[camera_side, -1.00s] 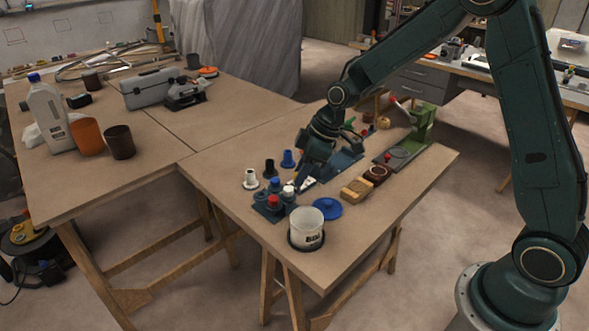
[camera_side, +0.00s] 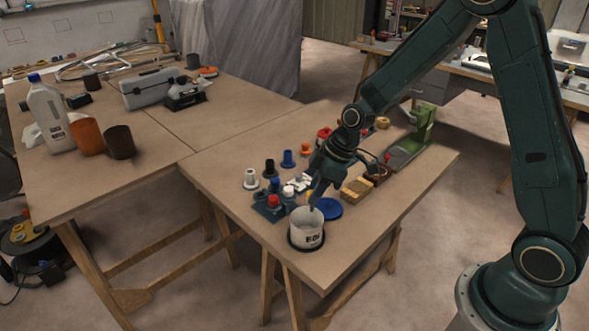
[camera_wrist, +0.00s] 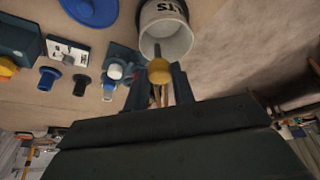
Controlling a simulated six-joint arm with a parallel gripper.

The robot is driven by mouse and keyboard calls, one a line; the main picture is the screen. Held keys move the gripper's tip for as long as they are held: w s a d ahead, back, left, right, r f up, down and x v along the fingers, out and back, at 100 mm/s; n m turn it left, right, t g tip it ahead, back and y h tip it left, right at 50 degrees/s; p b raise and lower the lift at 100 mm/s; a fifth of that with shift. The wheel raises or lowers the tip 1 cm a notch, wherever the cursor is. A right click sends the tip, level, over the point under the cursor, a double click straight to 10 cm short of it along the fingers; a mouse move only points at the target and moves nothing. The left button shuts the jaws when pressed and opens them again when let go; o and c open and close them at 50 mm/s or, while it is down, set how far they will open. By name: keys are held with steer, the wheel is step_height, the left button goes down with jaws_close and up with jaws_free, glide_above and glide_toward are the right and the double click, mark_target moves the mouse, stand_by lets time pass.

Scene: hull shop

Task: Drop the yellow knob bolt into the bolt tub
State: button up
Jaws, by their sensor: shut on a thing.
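The yellow knob bolt (camera_wrist: 159,70) is between the fingers of my gripper (camera_wrist: 157,88) in the wrist view, its rounded head toward the camera. My gripper is shut on it. The bolt tub (camera_wrist: 148,17), white with dark lettering, lies just beyond the knob there and looks empty in the part I see. In the side view the tub (camera_side: 306,236) stands upright near the table's front corner. My gripper (camera_side: 312,204) is at its back rim, close to the opening; I cannot tell its exact height above it.
A blue lid (camera_side: 332,208) lies right behind the tub. A dark block with several knob bolts (camera_side: 268,211) stands to its left. White (camera_side: 250,180), black (camera_side: 270,169) and blue (camera_side: 288,160) pieces stand behind. A wooden block (camera_side: 355,189) lies to the right.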

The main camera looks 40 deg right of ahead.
steer(key=shift+f, duration=2.1)
steer(key=o, duration=1)
steer(key=shift+o, duration=0.2)
steer(key=v, duration=1.4)
